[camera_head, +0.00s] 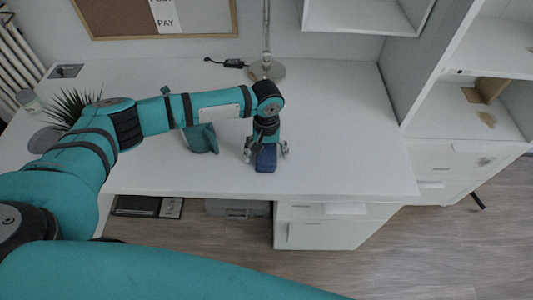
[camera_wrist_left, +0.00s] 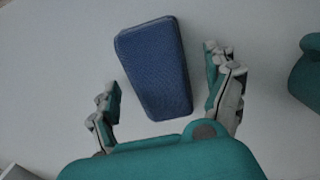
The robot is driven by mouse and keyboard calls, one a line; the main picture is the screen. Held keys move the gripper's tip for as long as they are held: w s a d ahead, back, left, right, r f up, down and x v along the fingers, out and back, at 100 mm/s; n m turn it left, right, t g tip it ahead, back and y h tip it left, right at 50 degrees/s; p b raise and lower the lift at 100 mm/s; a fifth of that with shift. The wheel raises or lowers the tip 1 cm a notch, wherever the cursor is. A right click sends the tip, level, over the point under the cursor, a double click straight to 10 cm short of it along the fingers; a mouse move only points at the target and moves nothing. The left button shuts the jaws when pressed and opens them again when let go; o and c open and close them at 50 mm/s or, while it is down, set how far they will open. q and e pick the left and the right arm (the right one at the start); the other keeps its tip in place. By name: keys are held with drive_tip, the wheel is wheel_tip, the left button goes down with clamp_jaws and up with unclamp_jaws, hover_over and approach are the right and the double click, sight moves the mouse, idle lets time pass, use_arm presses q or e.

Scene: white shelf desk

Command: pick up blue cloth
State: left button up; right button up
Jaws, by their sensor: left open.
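The blue cloth (camera_head: 266,158) is a dark blue, block-like folded piece lying on the white desk near its front edge. In the left wrist view the cloth (camera_wrist_left: 155,68) lies ahead of and partly between the open fingers, angled slightly. My left gripper (camera_head: 266,150) points down over the cloth, with one finger on each side of it. In the left wrist view the gripper (camera_wrist_left: 168,95) is open, and gaps show between the cloth and both fingers. My right gripper is not in view.
The white desk (camera_head: 345,150) is clear to the right of the cloth. A teal object (camera_head: 201,139) stands left of the gripper. A lamp base (camera_head: 268,71) is behind, a spiky plant (camera_head: 66,108) at left, and a white shelf unit (camera_head: 450,110) at right.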

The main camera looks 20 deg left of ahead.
sight(267, 154)
use_arm(q)
drive_tip(key=c, duration=1.4)
drive_tip(key=shift+o, duration=0.2)
drive_tip(key=shift+r, duration=0.5)
drive_tip(key=r, duration=0.2)
drive_tip(key=shift+s+d+r, duration=0.15)
drive_tip(key=shift+s+r, duration=0.15)
drive_tip(key=shift+s, duration=0.05)
drive_tip(key=s+d+r, duration=0.1)
drive_tip(key=s+d, duration=0.1)
drive_tip(key=s, duration=0.5)
drive_tip(key=s+d+r, duration=0.1)
drive_tip(key=s+d, duration=0.1)
drive_tip(key=s, duration=0.6)
drive_tip(key=w+a+r+m, duration=0.1)
drive_tip(key=a+r+m, duration=0.2)
drive_tip(key=a+r, duration=0.5)
wheel_tip(267, 154, up, 4)
drive_tip(key=shift+w+f, duration=0.1)
drive_tip(key=shift+w, duration=0.1)
